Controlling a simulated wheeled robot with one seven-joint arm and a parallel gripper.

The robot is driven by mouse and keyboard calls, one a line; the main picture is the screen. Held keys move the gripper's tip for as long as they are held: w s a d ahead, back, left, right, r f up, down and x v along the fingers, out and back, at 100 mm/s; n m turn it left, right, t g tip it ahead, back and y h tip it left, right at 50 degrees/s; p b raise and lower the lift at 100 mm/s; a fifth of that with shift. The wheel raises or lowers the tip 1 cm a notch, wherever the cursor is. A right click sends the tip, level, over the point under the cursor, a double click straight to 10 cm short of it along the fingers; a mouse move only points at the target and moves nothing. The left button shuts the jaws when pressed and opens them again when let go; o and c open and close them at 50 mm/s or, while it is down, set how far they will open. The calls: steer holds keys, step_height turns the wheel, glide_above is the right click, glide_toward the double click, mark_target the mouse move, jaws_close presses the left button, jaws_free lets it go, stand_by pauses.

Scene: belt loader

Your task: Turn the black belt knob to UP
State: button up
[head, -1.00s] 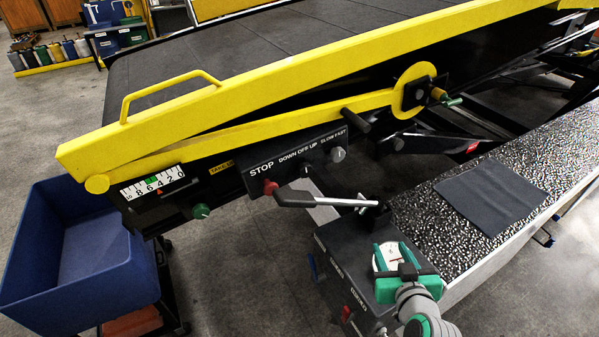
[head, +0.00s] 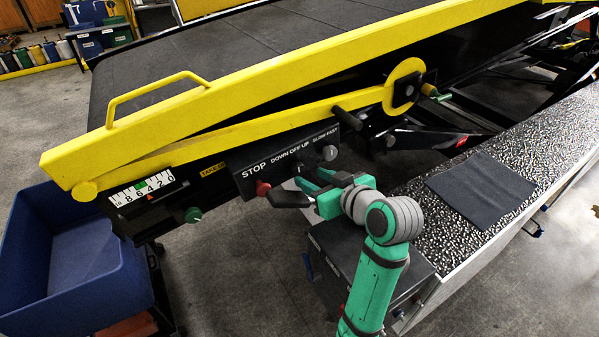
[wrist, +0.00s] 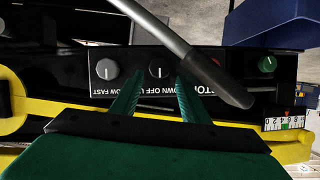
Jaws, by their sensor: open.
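The black belt knob (wrist: 161,70) is on the dark control panel under the DOWN OFF UP label, which reads upside down in the wrist view. Its white mark points toward the middle of the label, at OFF. My gripper (wrist: 157,76) is open, with its green fingers on either side of the knob in that view. I cannot tell whether they touch it. In the head view my gripper (head: 310,179) is in front of the panel (head: 262,172), and the knob is hard to make out behind it.
A grey SLOW FAST knob (wrist: 107,69) sits beside the black knob. The red STOP button (head: 263,188) is on the other side. A blue bin (head: 75,260) stands at left.

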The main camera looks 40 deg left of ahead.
mark_target(299, 171)
steer(key=x, duration=0.6)
steer(key=shift+w+a+f, duration=0.1)
steer(key=shift+w+a, duration=0.05)
steer(key=shift+a, duration=0.15)
steer(key=shift+c, duration=0.5)
steer(key=c, duration=0.7)
